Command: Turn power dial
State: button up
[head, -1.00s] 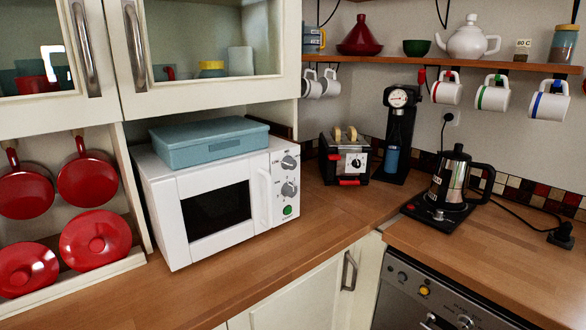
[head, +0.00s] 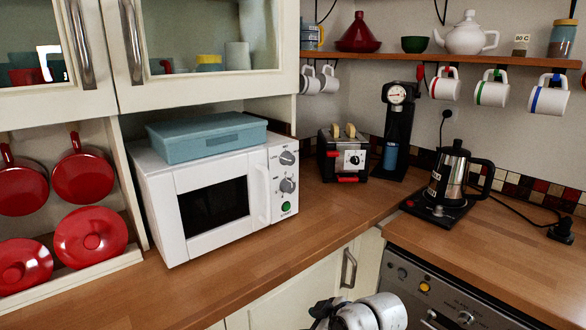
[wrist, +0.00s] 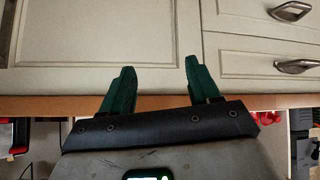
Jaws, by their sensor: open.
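The white microwave (head: 215,205) stands on the wooden counter at left centre in the head view. Its right-hand panel has an upper dial (head: 288,158), a lower dial (head: 288,185) and a green button (head: 286,207). The dial labels are too small to read, so I cannot tell which is the power dial. My gripper (wrist: 159,66) shows in the wrist view with two green fingers apart and nothing between them. It faces pale cabinet fronts, away from the dials.
A blue box (head: 207,137) lies on the microwave. A toaster (head: 343,155), a coffee machine (head: 397,130) and a kettle (head: 452,180) stand to the right. The counter (head: 300,240) in front of the microwave is clear. Cabinet doors (head: 190,50) hang above.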

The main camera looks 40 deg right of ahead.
jog(key=w+d+r+n+t, duration=0.1)
jog(key=w+d+r+t, duration=0.25)
jog(key=w+r, duration=0.3)
jog(key=w+d+r+n+t, duration=0.1)
jog(key=w+d+r+t, duration=0.1)
jog(key=w+d+r, duration=0.4)
jog(key=n+t+h+b, duration=0.1)
jog(key=n+t, duration=0.1)
jog(key=t, duration=0.2)
send_near(292, 161)
jog(key=w, duration=0.4)
jog(key=w+p, duration=0.1)
jog(key=w, duration=0.4)
jog(key=shift+w+a+r, duration=0.15)
jog(key=shift+c, duration=0.3)
jog(key=c, duration=1)
jog(key=shift+o, duration=0.2)
